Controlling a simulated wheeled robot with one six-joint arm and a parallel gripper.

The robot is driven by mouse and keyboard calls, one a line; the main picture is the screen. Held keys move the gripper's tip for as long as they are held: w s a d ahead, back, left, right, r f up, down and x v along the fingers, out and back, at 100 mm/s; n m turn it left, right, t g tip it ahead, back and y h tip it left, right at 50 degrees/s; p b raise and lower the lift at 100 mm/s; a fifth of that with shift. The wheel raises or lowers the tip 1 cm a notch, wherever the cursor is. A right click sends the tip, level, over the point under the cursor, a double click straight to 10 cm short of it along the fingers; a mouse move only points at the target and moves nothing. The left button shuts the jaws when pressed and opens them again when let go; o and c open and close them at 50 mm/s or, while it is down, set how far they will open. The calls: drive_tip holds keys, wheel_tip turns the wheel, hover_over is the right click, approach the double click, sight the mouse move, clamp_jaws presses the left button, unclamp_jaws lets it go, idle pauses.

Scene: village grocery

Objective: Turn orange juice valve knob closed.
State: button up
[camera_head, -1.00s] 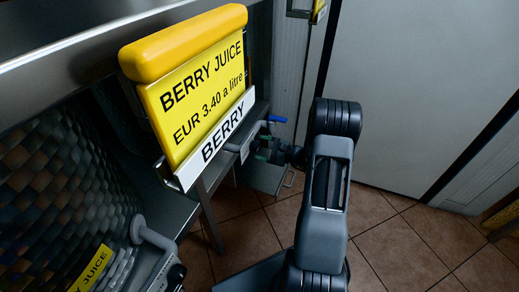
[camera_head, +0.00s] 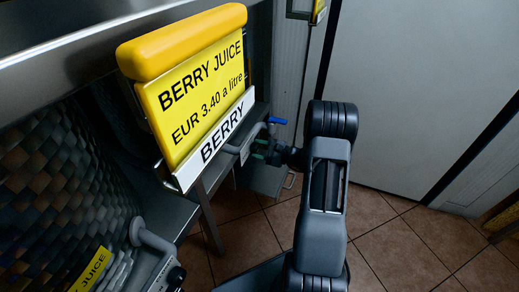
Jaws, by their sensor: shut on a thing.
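My gripper (camera_head: 264,151) is at a valve behind the right end of the yellow sign, at the end of a grey pipe (camera_head: 243,138). It is shut on what looks like the valve knob, small and dark; my gripper hides most of it. Green parts show at the fingertips, too small to make out. A blue lever (camera_head: 278,121) sticks out just above my gripper. No label reading orange juice is legible; the sign (camera_head: 203,88) nearest the valve reads BERRY JUICE.
A second yellow label (camera_head: 92,270) reading JUICE is at the lower left, beside another grey pipe (camera_head: 150,236). A metal counter edge (camera_head: 75,45) runs along the left. Tiled floor (camera_head: 395,255) is open at the right, before a pale door (camera_head: 430,90).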

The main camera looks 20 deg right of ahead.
drive_tip(key=shift+r+m+p, duration=0.1)
drive_tip(key=shift+m+p, duration=0.2)
drive_tip(key=shift+p, duration=0.1)
drive_tip(key=m+t+p, duration=0.1)
drive_tip(key=m+p, duration=1)
drive_tip(key=m, duration=0.6)
drive_tip(key=shift+m, duration=0.3)
drive_tip(key=shift+m+h, duration=0.3)
drive_tip(key=shift+m, duration=0.1)
drive_tip(key=o, duration=0.9)
drive_tip(key=p+v, duration=0.1)
drive_tip(key=v, duration=1.2)
drive_tip(key=shift+s+d+f, duration=0.25)
drive_tip(key=shift+s+f, duration=0.05)
